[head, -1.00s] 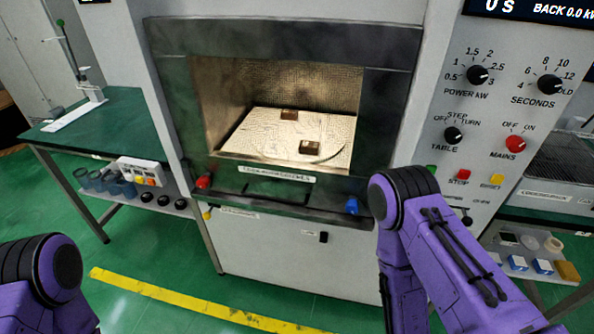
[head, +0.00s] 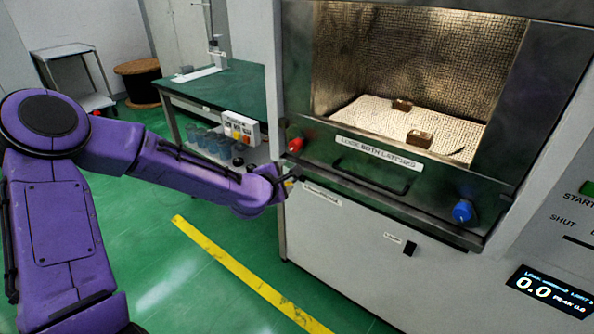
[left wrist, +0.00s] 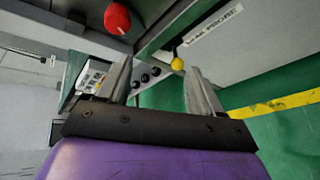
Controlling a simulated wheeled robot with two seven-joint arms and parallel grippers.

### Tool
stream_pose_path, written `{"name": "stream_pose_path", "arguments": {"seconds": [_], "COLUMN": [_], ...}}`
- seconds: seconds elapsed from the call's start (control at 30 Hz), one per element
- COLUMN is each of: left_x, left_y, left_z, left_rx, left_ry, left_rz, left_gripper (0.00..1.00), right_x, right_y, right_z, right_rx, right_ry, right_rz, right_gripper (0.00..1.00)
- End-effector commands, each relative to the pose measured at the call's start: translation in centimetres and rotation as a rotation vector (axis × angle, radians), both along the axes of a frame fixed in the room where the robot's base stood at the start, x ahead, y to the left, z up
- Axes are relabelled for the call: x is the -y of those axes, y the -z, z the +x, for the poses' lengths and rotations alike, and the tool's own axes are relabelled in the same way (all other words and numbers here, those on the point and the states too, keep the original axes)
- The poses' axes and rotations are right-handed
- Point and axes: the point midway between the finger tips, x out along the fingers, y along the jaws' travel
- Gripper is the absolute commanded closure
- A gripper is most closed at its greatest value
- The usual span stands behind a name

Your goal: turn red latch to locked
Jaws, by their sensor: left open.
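The red latch (head: 295,145) is a knob at the left end of the ledge below the oven opening. It also shows in the left wrist view as a round red knob (left wrist: 117,18) with a pale mark, above and left of the fingers. My left gripper (head: 290,184) is just below the red latch, apart from it. In the left wrist view its two fingers (left wrist: 160,82) are spread with nothing between them. The blue latch (head: 463,211) is at the right end of the ledge. My right gripper is not in view.
A label (head: 383,153) reads "LOCK BOTH LATCHES" above a dark handle (head: 365,178). Two brown blocks sit inside the lit chamber (head: 455,125). A yellow ball-tipped probe (left wrist: 177,64) is close beyond the fingers. A green bench (head: 235,88) stands behind left. Green floor is open below.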

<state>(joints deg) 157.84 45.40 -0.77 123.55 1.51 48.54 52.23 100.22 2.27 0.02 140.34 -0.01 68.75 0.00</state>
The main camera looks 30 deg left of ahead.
Motion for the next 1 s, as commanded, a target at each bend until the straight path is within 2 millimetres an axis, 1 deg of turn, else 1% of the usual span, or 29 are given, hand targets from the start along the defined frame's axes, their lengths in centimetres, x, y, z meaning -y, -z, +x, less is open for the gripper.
{"name": "stream_pose_path", "arguments": {"seconds": [0.03,0.1,0.2,0.27,0.37,0.6,0.7,0.83,1.0], "left_x": [-0.7,-1.4,-1.8,-2.1,-2.4,-3.4,-3.7,-3.8,-3.8], "left_y": [-1.2,-3.4,-4.9,-4.8,-4.3,-2.9,-2.6,-2.3,-2.3], "left_z": [0.9,1.6,2.2,2.8,4.5,9.4,10.8,11.7,11.8], "left_rx": [0.082,0.155,0.197,0.199,0.195,0.195,0.196,0.195,0.197], "left_ry": [-0.031,-0.056,-0.069,-0.071,-0.072,-0.071,-0.07,-0.069,-0.069], "left_rz": [-0.089,-0.179,-0.233,-0.237,-0.233,-0.231,-0.23,-0.231,-0.233], "left_gripper": [0.34,0.34,0.34,0.34,0.34,0.34,0.34,0.34,0.34], "right_x": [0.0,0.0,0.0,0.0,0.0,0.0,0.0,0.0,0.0], "right_y": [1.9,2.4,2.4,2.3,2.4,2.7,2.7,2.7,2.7], "right_z": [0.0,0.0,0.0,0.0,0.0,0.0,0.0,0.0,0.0], "right_rx": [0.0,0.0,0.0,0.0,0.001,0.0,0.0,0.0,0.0], "right_ry": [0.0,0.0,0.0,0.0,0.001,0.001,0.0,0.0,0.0], "right_rz": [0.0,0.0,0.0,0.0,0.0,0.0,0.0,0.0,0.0], "right_gripper": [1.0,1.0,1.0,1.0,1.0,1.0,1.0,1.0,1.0]}}
